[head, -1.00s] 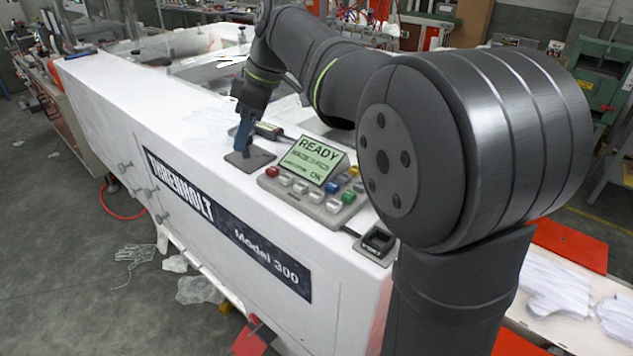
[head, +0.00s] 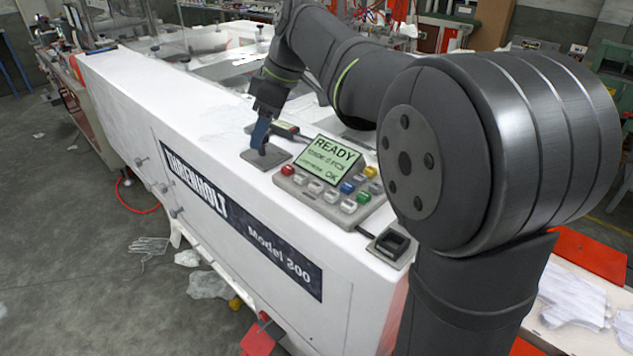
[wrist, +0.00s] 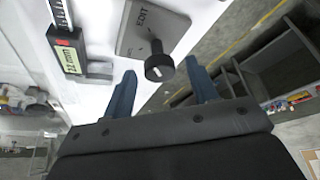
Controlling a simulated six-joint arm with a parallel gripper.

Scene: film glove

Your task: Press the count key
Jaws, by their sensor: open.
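The grey keypad (head: 325,203) sits on top of the white machine, with red, white, blue, yellow and green keys in rows. Its green screen (head: 331,160) reads READY and OK. I cannot read the key labels, so I cannot tell which is the count key. My gripper (head: 261,137) points down above a grey plate (head: 279,160), left of the keypad. In the wrist view my gripper (wrist: 160,72) is open, with its two blue fingers apart. A black knob (wrist: 158,67) on the plate shows between the fingers, and I cannot tell if they touch it. The keypad is out of the wrist view.
A gauge with a small green display (wrist: 70,60) lies beside the plate. A small black device (head: 391,244) sits at the machine's near right corner, cabled to the keypad. The white top (head: 130,85) left of the plate is clear. White gloves (head: 575,295) lie at right.

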